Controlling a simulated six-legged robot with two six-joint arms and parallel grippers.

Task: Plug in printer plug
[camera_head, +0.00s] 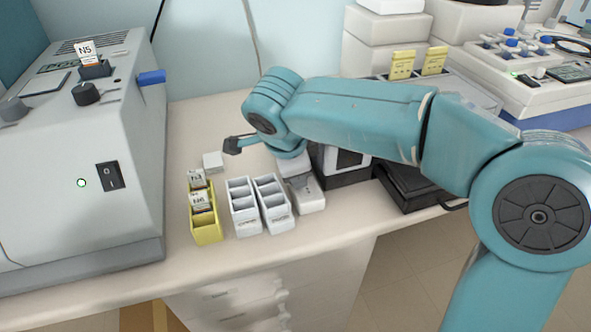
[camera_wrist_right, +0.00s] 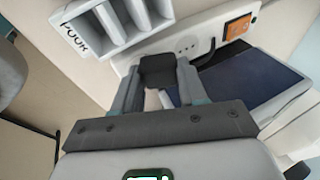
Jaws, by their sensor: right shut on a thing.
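In the right wrist view my right gripper (camera_wrist_right: 158,85) is shut on a dark block-shaped plug (camera_wrist_right: 158,70). The plug is at the near edge of a pale power strip (camera_wrist_right: 185,46) with small dark sockets and an orange switch (camera_wrist_right: 239,27). I cannot tell whether the plug touches the strip. In the head view part of the pale strip (camera_head: 309,196) shows beside the white racks. My right arm's wrist hides its far part, the right gripper's fingertips and the plug. My left gripper is out of view.
White slide racks (camera_head: 241,215) and a yellow rack (camera_head: 206,229) stand left of the strip. A black-and-white device (camera_head: 345,175) and a flat dark box (camera_head: 405,190) are right of it. A grey machine (camera_head: 60,190) fills the left.

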